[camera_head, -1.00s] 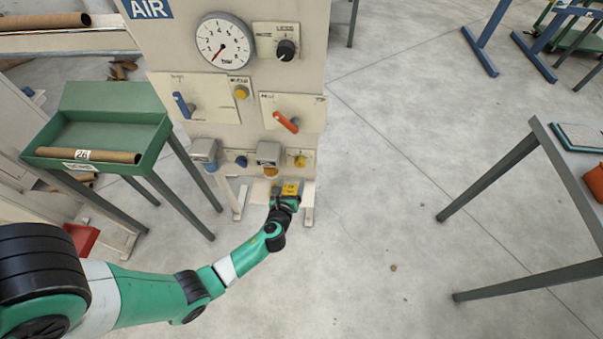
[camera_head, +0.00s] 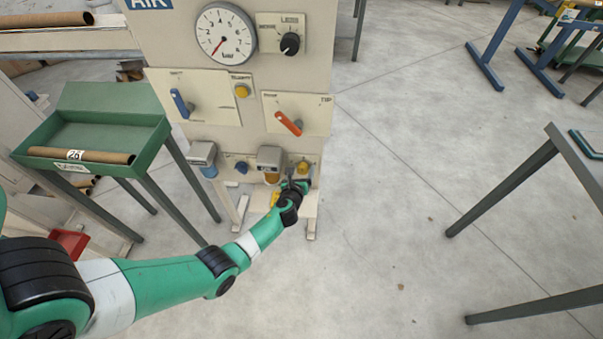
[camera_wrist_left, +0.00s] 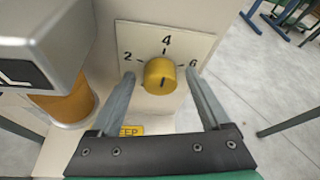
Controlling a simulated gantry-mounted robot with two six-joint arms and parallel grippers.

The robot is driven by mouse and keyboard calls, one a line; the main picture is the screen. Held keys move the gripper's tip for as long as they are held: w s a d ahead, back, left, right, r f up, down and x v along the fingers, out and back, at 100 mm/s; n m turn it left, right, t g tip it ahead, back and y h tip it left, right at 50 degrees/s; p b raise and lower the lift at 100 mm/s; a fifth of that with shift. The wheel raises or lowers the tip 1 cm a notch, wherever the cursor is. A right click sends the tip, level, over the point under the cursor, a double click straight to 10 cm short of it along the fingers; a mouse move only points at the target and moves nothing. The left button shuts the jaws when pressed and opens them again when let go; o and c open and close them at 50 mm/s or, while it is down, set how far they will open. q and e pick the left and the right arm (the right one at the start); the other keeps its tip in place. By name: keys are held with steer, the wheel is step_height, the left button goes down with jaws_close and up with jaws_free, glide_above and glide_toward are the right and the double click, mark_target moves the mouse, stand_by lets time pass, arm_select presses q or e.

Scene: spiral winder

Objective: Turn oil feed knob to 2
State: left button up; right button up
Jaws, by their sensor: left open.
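The oil feed knob (camera_wrist_left: 161,76) is a yellow round knob on a white plate (camera_wrist_left: 188,42) marked 2, 4 and 6 in the left wrist view. A dark mark on its face is near vertical, in line with the 4. The knob also shows in the head view (camera_head: 303,167) at the panel's lower right. My left gripper (camera_wrist_left: 165,76) is open, one finger on each side of the knob; I cannot tell whether they touch it. In the head view my left gripper (camera_head: 300,184) is just below the knob. My right gripper is not in view.
A grey-topped unit with an amber bowl (camera_wrist_left: 72,105) stands close left of the knob. Above on the panel are an orange lever (camera_head: 288,123), a blue lever (camera_head: 179,103) and a gauge (camera_head: 226,34). Open floor lies right of the panel.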

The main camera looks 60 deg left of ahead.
arm_select(q)
jaws_close()
steer(key=shift+n, duration=0.3)
steer(key=shift+s+a+f+n+t+h+b, duration=0.1)
steer(key=shift+n+t+h+b, duration=0.05)
steer(key=shift+n+t+b, duration=0.25)
steer(key=shift+s+f+n+t+h+b, duration=0.15)
steer(key=shift+n+t+b, duration=0.15)
steer(key=shift+n, duration=0.2)
steer(key=n+t+b, duration=0.1)
steer(key=n+b, duration=0.1)
steer(key=shift+f+n+t, duration=0.15)
steer(key=shift+n+t, duration=0.15)
steer(key=shift+t, duration=0.1)
steer(key=n+b, duration=0.1)
steer(key=b, duration=0.1)
steer(key=n+t+b, duration=0.1)
steer(key=n+b, duration=0.1)
steer(key=shift+s+f+t, duration=0.1)
steer(key=shift+f+t, duration=0.15)
steer(key=shift+t, duration=0.05)
steer(key=shift+a+n+t+b, duration=0.1)
steer(key=shift+n+t+b, duration=0.3)
steer(key=shift+n+b, duration=0.65)
steer(key=shift+r+n+b, duration=0.1)
steer(key=shift+n+b, duration=0.15)
steer(key=shift+b, duration=0.3)
